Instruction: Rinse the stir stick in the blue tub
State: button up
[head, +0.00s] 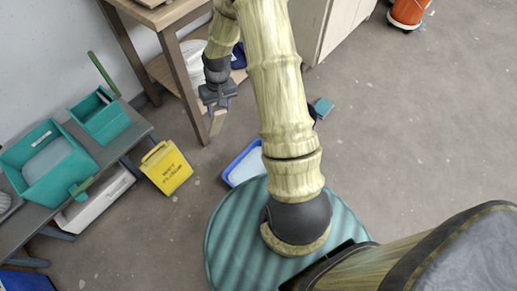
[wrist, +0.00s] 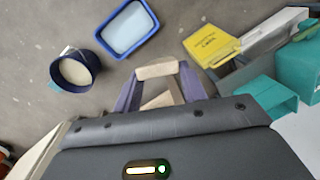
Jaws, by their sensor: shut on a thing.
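The blue tub (head: 233,178) stands on the floor, partly hidden behind my arm in the head view. In the wrist view the tub (wrist: 150,18) is whole, with a pale inside, above and left of my fingers. My gripper (head: 218,100) is in the air beside the wooden table. It is shut on the pale wooden stir stick (head: 217,123), which points down. In the wrist view the stick (wrist: 156,71) shows foreshortened between the purple fingers of my gripper (wrist: 156,88). The stick is apart from the tub.
A dark blue bucket (wrist: 90,84) with cream contents stands near the tub. A yellow sign (head: 166,168) stands left of the tub, by a bench with teal bins (head: 50,165). A wooden table (head: 178,62) is beside my gripper. Open floor lies to the right.

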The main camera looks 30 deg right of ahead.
jog(key=s+d+f+m+b, duration=0.1)
jog(key=s+d+f+b, duration=0.1)
jog(key=d+f+b, duration=0.2)
jog(key=s+d+f+m+g+b, duration=0.1)
jog(key=s+d+f+b, duration=0.1)
jog(key=f+b, duration=0.7)
jog(key=s+d+f+m+b, duration=0.1)
jog(key=d+f+b, duration=0.4)
jog(key=f, duration=0.8)
jog(key=shift+s+d+f+b, duration=0.2)
jog(key=shift+s+d+b, duration=0.1)
jog(key=shift+s+b, duration=0.4)
jog(key=shift+f, duration=0.1)
notch_tip(320, 180, down, 13)
jog(key=w+b, duration=0.2)
jog(key=b, duration=0.5)
jog(key=shift+w+b, duration=0.3)
jog(key=shift+b, duration=0.1)
